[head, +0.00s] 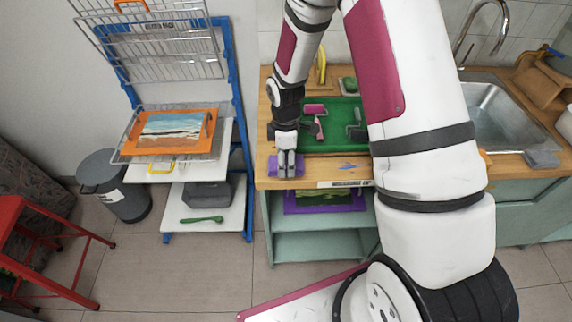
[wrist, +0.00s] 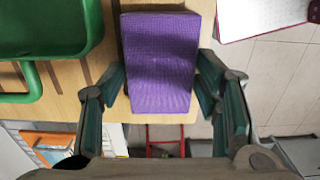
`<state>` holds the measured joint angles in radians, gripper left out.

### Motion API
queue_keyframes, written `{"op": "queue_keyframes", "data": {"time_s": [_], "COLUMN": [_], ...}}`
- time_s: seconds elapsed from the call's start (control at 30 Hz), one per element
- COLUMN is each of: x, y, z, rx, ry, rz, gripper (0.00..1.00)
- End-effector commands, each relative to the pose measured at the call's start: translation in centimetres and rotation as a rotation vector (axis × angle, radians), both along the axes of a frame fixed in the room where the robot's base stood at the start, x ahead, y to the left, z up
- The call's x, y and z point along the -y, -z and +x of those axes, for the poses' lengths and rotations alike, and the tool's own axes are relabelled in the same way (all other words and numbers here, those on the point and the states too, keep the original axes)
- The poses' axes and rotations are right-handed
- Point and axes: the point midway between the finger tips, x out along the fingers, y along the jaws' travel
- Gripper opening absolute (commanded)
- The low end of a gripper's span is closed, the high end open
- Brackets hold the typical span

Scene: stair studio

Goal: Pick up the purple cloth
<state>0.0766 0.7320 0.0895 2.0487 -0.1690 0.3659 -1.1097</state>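The purple cloth (wrist: 160,65) is a folded, textured rectangle lying flat on the wooden countertop (wrist: 75,105) near its edge. In the head view the cloth (head: 272,166) shows at the counter's front left corner, partly hidden behind my gripper (head: 286,168). My gripper points down over it. In the wrist view my gripper (wrist: 162,80) is open, with one finger at each long side of the cloth. I cannot tell whether the fingers touch it.
A green tray (head: 342,144) with pink and dark rollers lies behind the cloth. A sink (head: 500,115) is at the right. A blue-framed drying rack (head: 245,130) stands left of the counter. A purple-framed picture (head: 293,207) is on the shelf below.

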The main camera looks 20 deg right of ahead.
Motion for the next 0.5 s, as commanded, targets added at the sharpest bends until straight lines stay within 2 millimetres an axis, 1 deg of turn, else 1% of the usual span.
{"op": "queue_keyframes", "data": {"time_s": [0.03, 0.07, 0.1, 0.17, 0.2, 0.5], "x": [0.0, 0.01, 0.0, 0.01, 0.01, 0.01], "y": [-0.01, -0.01, -0.01, -0.01, -0.02, -0.25], "z": [-0.01, -0.01, -0.01, -0.01, -0.01, 0.02], "rx": [0.0, 0.0, 0.0, 0.0, 0.0, 0.0], "ry": [0.0, 0.0, 0.0, 0.0, 0.0, 0.0], "rz": [0.0, 0.0, 0.0, 0.0, 0.0, 0.0], "gripper": [0.42, 0.36, 0.32, 0.32, 0.28, 0.28]}}
